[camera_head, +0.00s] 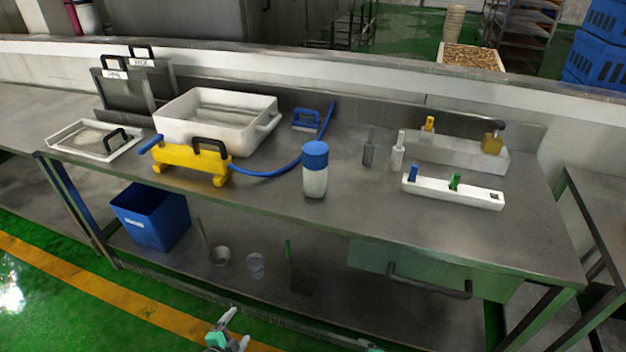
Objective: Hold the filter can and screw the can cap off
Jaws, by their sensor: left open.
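The filter can (314,182) is a white cylinder standing upright near the front edge of the steel table, at the middle of the head view. Its blue can cap (315,152) sits on top of it. My left gripper (228,322) is at the bottom of the view, low in front of the table and well away from the can. It is open, with nothing between its fingers. A small piece at the bottom edge, right of it, may be part of my right arm; the right gripper's fingers do not show.
Left of the can are a yellow tool (190,160) with a blue hose (270,172) and a white tub (215,120). Right of it are small bottles (397,152) and a white rack (452,192). The table (350,215) is bare just right of the can.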

